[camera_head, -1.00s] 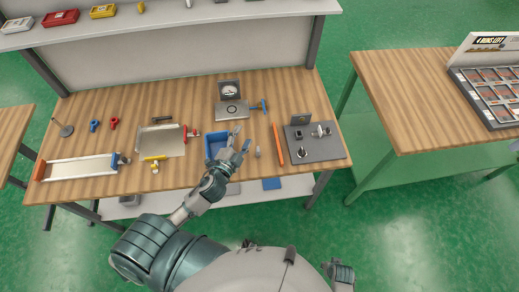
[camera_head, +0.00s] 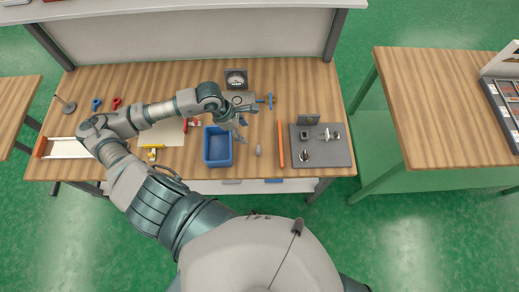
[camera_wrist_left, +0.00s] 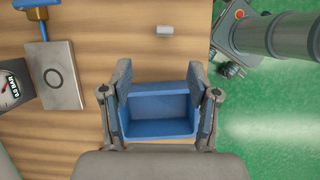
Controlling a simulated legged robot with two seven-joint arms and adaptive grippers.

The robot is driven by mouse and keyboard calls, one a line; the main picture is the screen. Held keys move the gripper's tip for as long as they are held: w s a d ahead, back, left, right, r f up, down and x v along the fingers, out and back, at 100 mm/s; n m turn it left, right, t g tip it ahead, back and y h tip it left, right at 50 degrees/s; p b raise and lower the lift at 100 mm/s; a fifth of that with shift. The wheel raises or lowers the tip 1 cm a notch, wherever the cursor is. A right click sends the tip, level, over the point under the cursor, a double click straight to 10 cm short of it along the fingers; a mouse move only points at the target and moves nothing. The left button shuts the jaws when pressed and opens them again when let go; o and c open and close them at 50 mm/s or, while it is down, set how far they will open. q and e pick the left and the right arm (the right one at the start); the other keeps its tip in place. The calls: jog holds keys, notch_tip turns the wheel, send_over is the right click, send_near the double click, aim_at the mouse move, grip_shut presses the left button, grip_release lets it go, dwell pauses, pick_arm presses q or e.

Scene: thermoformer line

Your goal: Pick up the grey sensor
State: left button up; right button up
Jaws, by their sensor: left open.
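A small grey cylinder, which looks like the grey sensor (camera_head: 258,150), lies on the wooden bench just right of the blue bin. It also shows near the top of the left wrist view (camera_wrist_left: 164,30), with bare wood around it. My left gripper (camera_head: 240,129) is above the bench, up and left of the sensor, near the bin's right rim. In the left wrist view its two fingers (camera_wrist_left: 160,78) are spread, with no object gripped between them; the blue bin shows behind. My right gripper does not show.
The empty blue bin (camera_head: 218,163) stands at the bench front. A dial gauge (camera_head: 236,78) and a blue-handled part (camera_head: 265,100) are behind the gripper. An orange strip (camera_head: 280,144) and a dark mat (camera_head: 338,157) with several parts lie right of the sensor.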

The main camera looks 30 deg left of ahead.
pick_arm(q)
send_over(258, 148)
jog(key=a, duration=0.2)
notch_tip(258, 148, down, 7)
jog(key=shift+s+a+f+p, duration=0.15)
jog(key=shift+f+p, duration=0.2)
jog(key=shift+f, duration=0.3)
jog(key=d+f, duration=0.1)
jog(key=f, duration=0.1)
jog(key=d+f, duration=0.1)
jog(key=f, duration=0.1)
jog(key=shift+d+p, duration=0.15)
jog(key=shift+p, duration=0.25)
jog(key=shift+w+d+f, duration=0.15)
jog(key=shift+w+f, duration=0.1)
jog(key=shift+f, duration=0.1)
grip_shut()
